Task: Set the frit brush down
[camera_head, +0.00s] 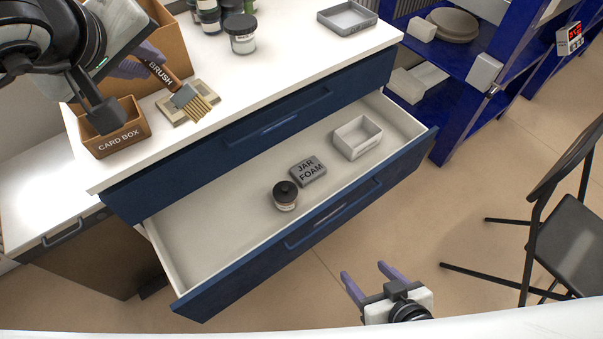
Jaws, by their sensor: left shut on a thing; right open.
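My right gripper (369,277) is open and empty, low in the view in front of the open drawer.
A brown card box (117,137) stands left of the rest. Jars (241,34) and a grey tray (347,18) stand further back. The open drawer (215,238) holds a dark-lidded jar (285,195), a jar foam block (308,170) and a white tray (357,138). Blue shelving and a black chair (570,235) are right.

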